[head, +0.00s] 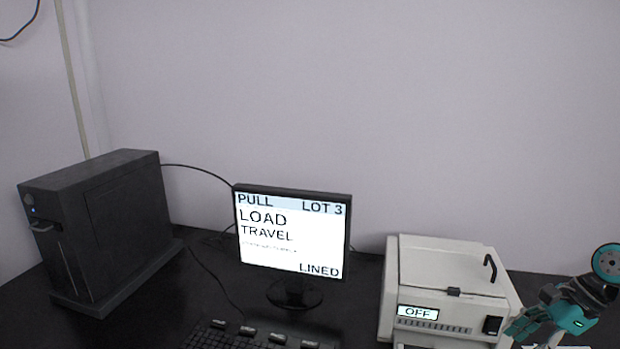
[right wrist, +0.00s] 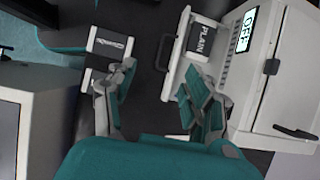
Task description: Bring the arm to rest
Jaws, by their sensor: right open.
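My right arm shows at the right edge of the head view, with its teal gripper (head: 535,328) low beside the front right corner of the white instrument (head: 440,262). In the right wrist view the two fingers of my right gripper (right wrist: 162,92) are spread apart with nothing between them. The right finger lies close in front of the white instrument (right wrist: 262,85); I cannot tell whether it touches. My left gripper is in neither view.
A block labelled PLAIN (right wrist: 203,38) sits at the instrument's front. A white piece with a dark label (right wrist: 108,44) lies beyond the left finger. A monitor (head: 292,232) reading LOT 3, LINED, a keyboard (head: 235,338) and a black computer tower (head: 110,225) stand on the dark table (head: 180,300).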

